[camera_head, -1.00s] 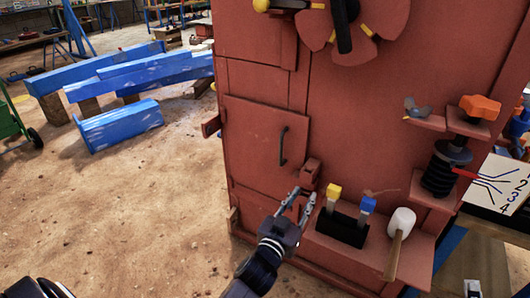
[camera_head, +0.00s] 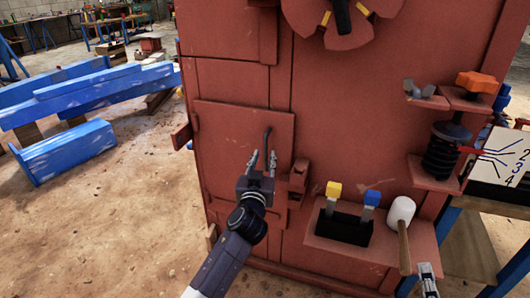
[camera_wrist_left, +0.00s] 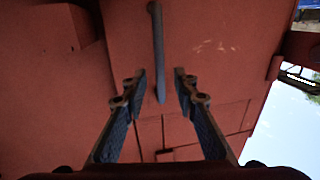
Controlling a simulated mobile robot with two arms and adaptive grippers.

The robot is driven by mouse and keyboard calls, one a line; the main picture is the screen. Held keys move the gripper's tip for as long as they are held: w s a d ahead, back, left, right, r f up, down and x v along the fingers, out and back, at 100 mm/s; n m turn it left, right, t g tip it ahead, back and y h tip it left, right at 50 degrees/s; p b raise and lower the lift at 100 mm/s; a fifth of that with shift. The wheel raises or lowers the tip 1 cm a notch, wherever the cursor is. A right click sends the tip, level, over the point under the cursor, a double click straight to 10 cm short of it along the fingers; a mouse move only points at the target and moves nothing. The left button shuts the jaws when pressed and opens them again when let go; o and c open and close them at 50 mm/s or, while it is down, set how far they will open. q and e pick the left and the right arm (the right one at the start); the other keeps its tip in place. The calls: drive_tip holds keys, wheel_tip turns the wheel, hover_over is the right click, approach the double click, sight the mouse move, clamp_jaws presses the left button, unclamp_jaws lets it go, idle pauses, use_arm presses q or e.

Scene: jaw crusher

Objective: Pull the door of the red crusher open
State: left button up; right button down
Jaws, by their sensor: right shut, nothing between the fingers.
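The red crusher (camera_head: 350,110) has a small red door (camera_head: 225,135) on its lower left front, which looks closed. A dark vertical handle (camera_head: 267,140) is on the door's right part; it also shows in the left wrist view (camera_wrist_left: 157,50). My left gripper (camera_head: 263,162) is open in front of the door at the handle's lower end. In the left wrist view, the handle's lower end lies in line with the gap between the open fingers (camera_wrist_left: 159,85); contact cannot be told. My right gripper (camera_head: 428,272) is shut and empty at the lower right.
A red block (camera_head: 299,175) sits right of the door. A shelf (camera_head: 330,226) there carries a black holder with yellow and blue pieces (camera_head: 345,222) and a white-headed mallet (camera_head: 401,212). Blue beams (camera_head: 70,148) lie on the left; bare floor (camera_head: 130,215) is free between.

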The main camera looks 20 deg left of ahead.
sight(265, 152)
use_arm(q)
drive_tip(key=shift+w+a+b, duration=0.15)
drive_tip(key=shift+w+a, duration=0.05)
drive_tip(key=shift+w, duration=0.95)
drive_tip(key=shift+w+a+b, duration=0.15)
drive_tip(key=shift+w, duration=1)
drive_tip(key=shift+c, duration=0.7)
clamp_jaws()
